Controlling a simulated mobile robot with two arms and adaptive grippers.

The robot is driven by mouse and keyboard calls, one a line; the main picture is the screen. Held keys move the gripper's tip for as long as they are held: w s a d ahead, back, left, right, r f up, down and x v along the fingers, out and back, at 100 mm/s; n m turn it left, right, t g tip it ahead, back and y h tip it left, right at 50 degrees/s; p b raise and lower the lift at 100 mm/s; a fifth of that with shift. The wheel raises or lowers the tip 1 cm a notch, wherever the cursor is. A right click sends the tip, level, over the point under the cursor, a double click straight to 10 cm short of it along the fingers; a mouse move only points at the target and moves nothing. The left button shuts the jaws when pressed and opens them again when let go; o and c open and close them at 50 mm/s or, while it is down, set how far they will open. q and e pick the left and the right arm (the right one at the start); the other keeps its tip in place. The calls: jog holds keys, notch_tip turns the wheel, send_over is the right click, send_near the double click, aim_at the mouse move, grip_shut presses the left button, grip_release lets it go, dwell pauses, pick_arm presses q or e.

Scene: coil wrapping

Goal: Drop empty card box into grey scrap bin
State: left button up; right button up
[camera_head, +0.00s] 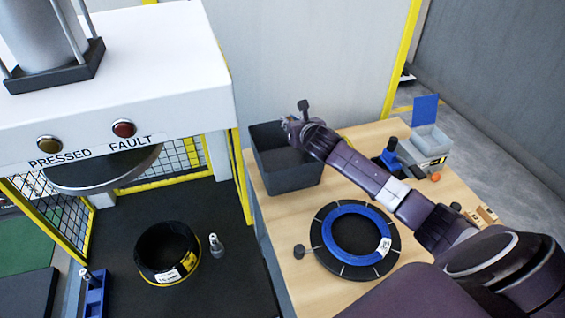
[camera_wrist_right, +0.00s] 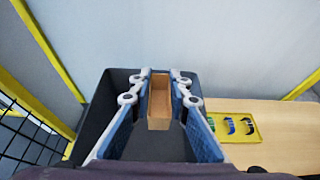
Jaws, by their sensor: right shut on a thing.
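The grey scrap bin (camera_head: 289,174) stands at the far left corner of the wooden table in the head view. My right gripper (camera_head: 295,125) is over the bin's back right part. In the right wrist view my right gripper (camera_wrist_right: 160,85) is shut on the brown card box (camera_wrist_right: 160,103), which sits between its two blue fingers. The dark bin (camera_wrist_right: 92,125) shows below and around the box there. The card box cannot be made out in the head view. My left gripper is not in view.
A blue ring on a black disc (camera_head: 318,240) lies on the wooden table (camera_head: 300,278). A yellow tray (camera_wrist_right: 254,136) with blue and green pieces is right of the bin. A white press (camera_head: 120,65) stands left, above a black-and-yellow coil (camera_head: 147,272).

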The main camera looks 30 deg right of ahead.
jog(key=o, duration=0.8)
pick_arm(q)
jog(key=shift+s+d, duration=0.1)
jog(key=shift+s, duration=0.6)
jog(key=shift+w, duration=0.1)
pick_arm(e)
jog(key=shift+s, duration=0.15)
jog(key=v, duration=1.1)
jog(key=shift+s+a+r, duration=0.15)
jog(key=shift+s, duration=0.2)
